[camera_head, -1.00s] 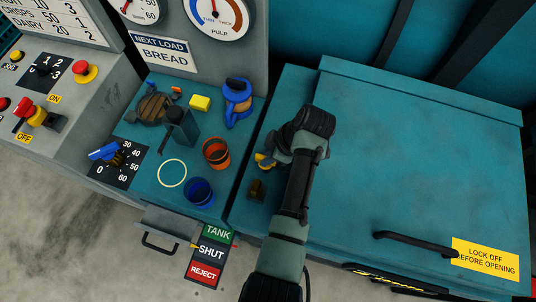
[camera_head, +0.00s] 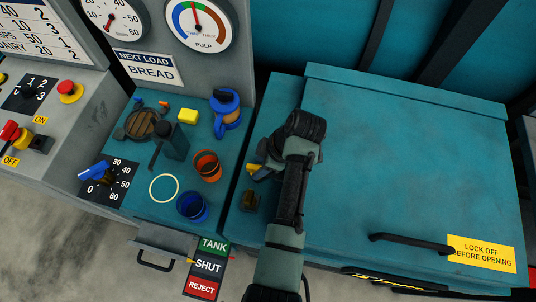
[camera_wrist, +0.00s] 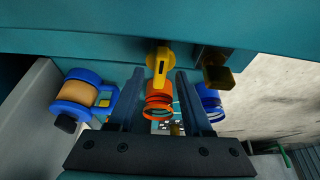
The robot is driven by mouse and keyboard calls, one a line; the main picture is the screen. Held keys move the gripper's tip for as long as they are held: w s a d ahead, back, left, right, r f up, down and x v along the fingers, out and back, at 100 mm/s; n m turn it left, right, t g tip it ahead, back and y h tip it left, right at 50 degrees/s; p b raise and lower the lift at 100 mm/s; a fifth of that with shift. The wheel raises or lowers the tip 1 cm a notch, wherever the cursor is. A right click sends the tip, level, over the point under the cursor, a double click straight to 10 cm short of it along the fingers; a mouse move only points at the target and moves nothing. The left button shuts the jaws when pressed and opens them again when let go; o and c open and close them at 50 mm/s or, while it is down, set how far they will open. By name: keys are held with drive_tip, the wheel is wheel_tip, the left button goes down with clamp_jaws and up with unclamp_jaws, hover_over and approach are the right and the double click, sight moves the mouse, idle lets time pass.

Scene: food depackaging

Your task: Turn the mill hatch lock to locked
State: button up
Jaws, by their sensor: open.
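The mill hatch lock shows as a yellow handle (camera_head: 254,169) at the left edge of the teal hatch (camera_head: 400,150) in the head view, partly hidden by my wrist. In the wrist view the yellow handle (camera_wrist: 160,62) stands upright in the picture, between and just beyond my fingertips. My gripper (camera_wrist: 158,80) is open, one finger on each side of the handle's line, and I cannot tell whether either touches it. In the head view my gripper (camera_head: 268,160) is mostly hidden by my arm. A dark brown block (camera_head: 250,201) sits near the lock; it also shows in the wrist view (camera_wrist: 217,75).
A black hatch handle (camera_head: 411,243) and a yellow warning label (camera_head: 481,253) are at front right. The hatch top is clear.

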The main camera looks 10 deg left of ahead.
drive_tip(key=v, duration=1.2)
drive_tip(key=shift+w+d+r, duration=0.1)
drive_tip(key=w+d+r+m+t+h, duration=0.1)
drive_tip(key=w+r+m+t, duration=0.45)
drive_tip(key=r, duration=0.75)
drive_tip(key=w+d+r+m+t+h, duration=0.1)
drive_tip(key=w+r+m+t, duration=0.2)
drive_tip(key=w+r+t, duration=0.75)
drive_tip(key=s+d+r+m+t, duration=0.1)
drive_tip(key=s+r+m+t, duration=0.2)
drive_tip(key=r, duration=0.7)
drive_tip(key=s+d+r+m+t, duration=0.15)
drive_tip(key=s+r, duration=0.25)
drive_tip(key=r, duration=0.7)
drive_tip(key=s+r+m+t+h, duration=0.2)
drive_tip(key=s+r+m+t, duration=0.3)
drive_tip(key=s+r, duration=0.8)
drive_tip(key=shift+d+r+t, duration=0.35)
drive_tip(key=shift+r+t, duration=0.05)
drive_tip(key=shift+t, duration=0.65)
